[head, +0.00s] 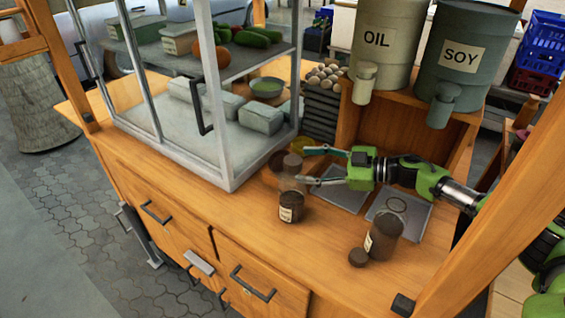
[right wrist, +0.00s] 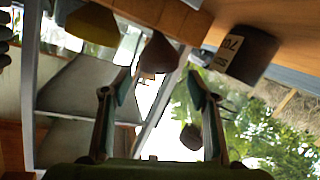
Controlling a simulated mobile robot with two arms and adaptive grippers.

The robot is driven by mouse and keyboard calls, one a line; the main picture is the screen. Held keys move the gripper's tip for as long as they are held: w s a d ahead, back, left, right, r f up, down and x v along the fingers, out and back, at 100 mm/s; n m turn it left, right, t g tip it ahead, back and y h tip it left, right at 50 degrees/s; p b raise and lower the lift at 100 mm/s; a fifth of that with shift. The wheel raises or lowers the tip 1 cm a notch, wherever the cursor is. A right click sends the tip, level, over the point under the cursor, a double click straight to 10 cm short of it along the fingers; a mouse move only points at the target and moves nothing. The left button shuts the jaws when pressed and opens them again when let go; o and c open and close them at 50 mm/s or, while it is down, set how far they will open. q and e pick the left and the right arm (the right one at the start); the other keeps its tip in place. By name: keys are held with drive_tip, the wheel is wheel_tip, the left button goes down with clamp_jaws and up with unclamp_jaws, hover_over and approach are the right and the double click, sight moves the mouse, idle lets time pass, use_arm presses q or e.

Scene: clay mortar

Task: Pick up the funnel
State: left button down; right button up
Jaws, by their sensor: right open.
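My right gripper (head: 304,165) is open above the wooden counter, its fingers pointing left. In the right wrist view, which is upside down, its two fingers (right wrist: 160,80) stand apart with nothing clamped between them. A brown tapered thing (right wrist: 160,52), seemingly the funnel, shows beyond and between the fingertips. In the head view a dark brown piece (head: 292,161) sits just past the fingertips; I cannot tell clearly whether it is the same thing. A gap seems to separate it from the fingers. My left gripper is not in view.
A glass cabinet (head: 222,150) rises close on the left. OIL (head: 377,45) and SOY (head: 460,60) containers stand on a shelf behind.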

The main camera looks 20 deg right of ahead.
drive_tip(key=x, duration=0.4)
drive_tip(key=p+x, duration=0.1)
drive_tip(key=shift+w+a+r, duration=0.2)
drive_tip(key=shift+w+a, duration=0.1)
drive_tip(key=shift+a, duration=0.05)
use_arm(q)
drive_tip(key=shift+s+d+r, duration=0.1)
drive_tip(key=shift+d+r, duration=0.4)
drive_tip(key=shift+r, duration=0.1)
use_arm(e)
drive_tip(key=c, duration=0.7)
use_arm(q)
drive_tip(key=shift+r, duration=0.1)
use_arm(e)
drive_tip(key=shift+r, duration=0.1)
